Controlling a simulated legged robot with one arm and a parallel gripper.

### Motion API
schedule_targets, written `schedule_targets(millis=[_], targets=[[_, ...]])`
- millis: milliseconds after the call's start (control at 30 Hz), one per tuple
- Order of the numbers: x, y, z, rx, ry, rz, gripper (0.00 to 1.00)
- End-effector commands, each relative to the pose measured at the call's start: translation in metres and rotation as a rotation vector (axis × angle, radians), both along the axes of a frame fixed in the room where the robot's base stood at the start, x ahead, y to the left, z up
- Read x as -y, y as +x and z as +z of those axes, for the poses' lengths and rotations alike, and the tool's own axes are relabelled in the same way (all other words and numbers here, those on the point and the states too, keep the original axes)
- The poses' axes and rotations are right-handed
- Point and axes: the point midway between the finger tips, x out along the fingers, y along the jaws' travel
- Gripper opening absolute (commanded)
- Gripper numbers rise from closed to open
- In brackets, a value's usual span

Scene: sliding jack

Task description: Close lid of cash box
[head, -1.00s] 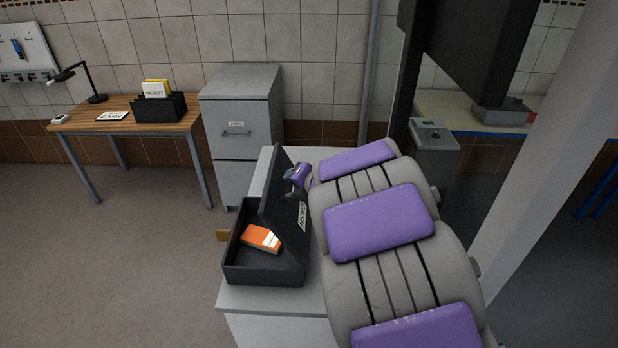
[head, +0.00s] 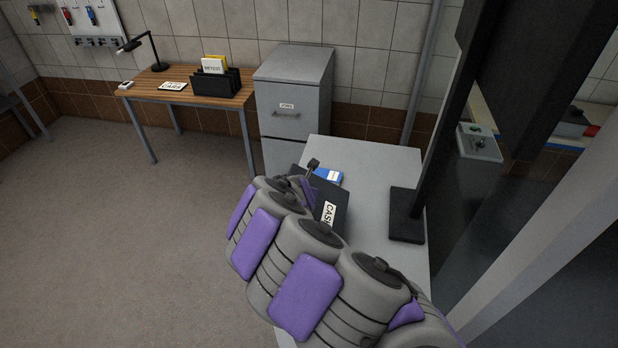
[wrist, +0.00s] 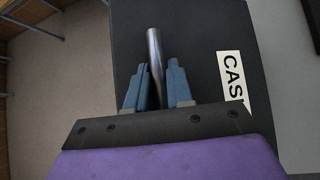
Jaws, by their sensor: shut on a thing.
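The black cash box lid (head: 337,203) with its white label (head: 328,213) shows in the head view, partly behind my arm. The box body is mostly hidden, so I cannot tell how far open the lid is. In the wrist view the dark lid (wrist: 200,30) fills much of the picture, with the white label (wrist: 231,75) to the right of the fingers. My gripper (wrist: 160,66) is over the lid, its blue-grey fingers on either side of a metal rod (wrist: 154,45).
The white counter (head: 375,165) has free room behind the box. A blue box (head: 328,176) lies behind the lid. A black stand (head: 406,215) is on the right. A filing cabinet (head: 290,100) and a wooden desk (head: 190,90) stand behind.

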Motion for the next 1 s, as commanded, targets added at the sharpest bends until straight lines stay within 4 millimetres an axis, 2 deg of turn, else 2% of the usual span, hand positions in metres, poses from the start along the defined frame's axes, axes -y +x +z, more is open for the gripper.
schedule_targets(millis=[33, 233, 667, 1000], targets=[[-0.009, 0.001, 0.004, -0.006, -0.014, 0.009, 0.00], [-0.020, 0.004, -0.012, -0.033, -0.109, 0.006, 0.00], [-0.036, 0.009, -0.049, -0.083, -0.306, 0.004, 0.00], [-0.041, 0.011, -0.066, -0.080, -0.304, 0.004, 0.00]])
